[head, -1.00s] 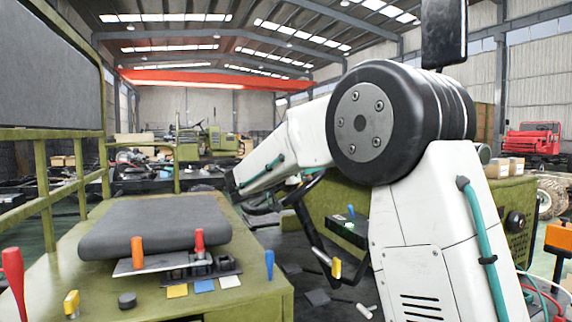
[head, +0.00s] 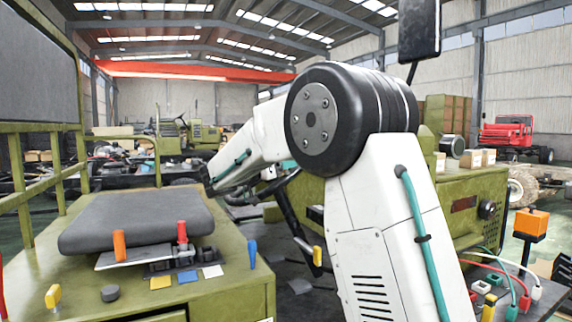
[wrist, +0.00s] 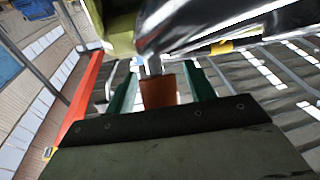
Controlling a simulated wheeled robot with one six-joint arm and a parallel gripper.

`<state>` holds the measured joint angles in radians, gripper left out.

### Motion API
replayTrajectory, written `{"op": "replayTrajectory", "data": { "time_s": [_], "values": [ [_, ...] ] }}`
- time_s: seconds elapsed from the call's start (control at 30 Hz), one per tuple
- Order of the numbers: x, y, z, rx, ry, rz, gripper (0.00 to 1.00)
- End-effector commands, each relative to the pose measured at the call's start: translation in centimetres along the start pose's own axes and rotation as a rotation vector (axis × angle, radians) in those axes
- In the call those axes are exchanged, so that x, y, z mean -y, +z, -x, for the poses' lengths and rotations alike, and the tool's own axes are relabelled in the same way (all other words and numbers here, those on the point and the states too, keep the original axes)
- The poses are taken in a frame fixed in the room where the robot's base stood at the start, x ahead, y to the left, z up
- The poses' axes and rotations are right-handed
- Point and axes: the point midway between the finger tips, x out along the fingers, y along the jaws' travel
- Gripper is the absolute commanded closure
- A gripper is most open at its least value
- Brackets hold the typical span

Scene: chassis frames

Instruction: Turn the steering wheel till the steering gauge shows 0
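The dark steering wheel (head: 242,197) shows in the head view beyond the grey seat, partly covered by my white arm. Its black column (head: 290,215) slopes down to the right. A dark-red panel (head: 463,204) on the green cab front may be the steering gauge; I can read no value on it.
The grey seat (head: 135,222) sits on a green deck with a red-handled tool, an orange-handled tool and small coloured pieces. An orange box (head: 531,224) and cables are at right. My arm blocks the middle.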

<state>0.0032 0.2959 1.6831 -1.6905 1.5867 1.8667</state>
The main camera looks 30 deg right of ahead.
Motion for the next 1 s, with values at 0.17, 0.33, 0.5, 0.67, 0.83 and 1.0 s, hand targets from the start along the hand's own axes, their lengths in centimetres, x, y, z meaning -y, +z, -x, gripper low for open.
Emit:
{"op": "replayTrajectory", "data": {
  "time_s": [0.17, 0.33, 0.5, 0.67, 0.83, 1.0],
  "values": [
    [0.1, 0.0, 1.0, 0.0, -0.004, 0.0, 0.46],
    [0.1, 0.0, 3.9, -0.001, -0.004, 0.0, 0.46],
    [0.1, 0.0, 6.5, 0.0, -0.003, 0.001, 0.46],
    [0.0, 0.0, 7.7, 0.0, 0.0, 0.001, 0.46],
    [0.0, 0.0, 7.8, 0.0, 0.0, 0.0, 0.46],
    [0.0, 0.0, 7.8, 0.0, 0.0, 0.0, 0.46]
  ]
}}
